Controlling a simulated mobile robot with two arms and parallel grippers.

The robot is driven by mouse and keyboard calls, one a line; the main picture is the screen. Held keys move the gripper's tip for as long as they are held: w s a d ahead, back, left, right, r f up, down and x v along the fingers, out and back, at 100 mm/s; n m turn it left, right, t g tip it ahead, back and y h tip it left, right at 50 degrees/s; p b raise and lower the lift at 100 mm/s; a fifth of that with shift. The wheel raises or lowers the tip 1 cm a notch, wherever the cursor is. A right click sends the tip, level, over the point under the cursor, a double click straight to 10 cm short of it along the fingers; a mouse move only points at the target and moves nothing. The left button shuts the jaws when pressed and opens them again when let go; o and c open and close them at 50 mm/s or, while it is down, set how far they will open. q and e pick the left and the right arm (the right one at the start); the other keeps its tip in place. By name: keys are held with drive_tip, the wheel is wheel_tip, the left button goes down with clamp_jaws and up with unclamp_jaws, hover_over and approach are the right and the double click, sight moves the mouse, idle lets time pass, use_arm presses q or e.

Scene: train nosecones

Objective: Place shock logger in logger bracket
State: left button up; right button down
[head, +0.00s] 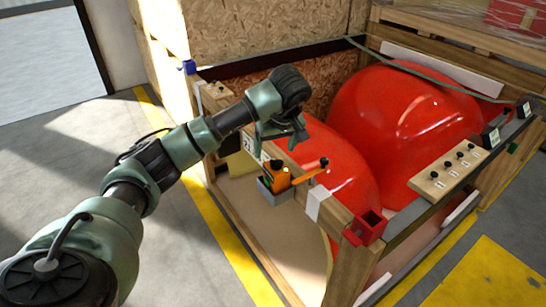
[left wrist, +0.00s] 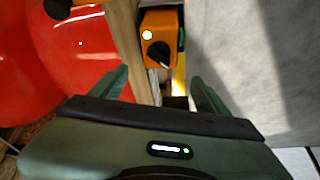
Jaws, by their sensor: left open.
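The shock logger appears to be the orange box (head: 281,175) with a dark top at the crate's near rail. It appears to sit in or against a grey open-topped bracket (head: 274,190); how deep it sits I cannot tell. An orange lever (head: 308,174) with a black knob sticks out beside it. My left gripper (head: 282,138) is open and empty, above and just behind the orange box. In the left wrist view the orange box (left wrist: 155,22), with a white light and black knob, shows beyond and between the two fingertips (left wrist: 160,88). My right gripper is not in view.
Large red nosecones (head: 400,125) fill the wooden crate. A red open box (head: 369,226) is on the rail's near corner. A wooden board with black knobs (head: 448,174) lies on the right rail. Clear floor (head: 190,265) lies left of the crate.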

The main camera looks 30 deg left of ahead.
use_arm(q)
drive_tip(key=v, duration=0.6)
drive_tip(key=shift+b, duration=0.3)
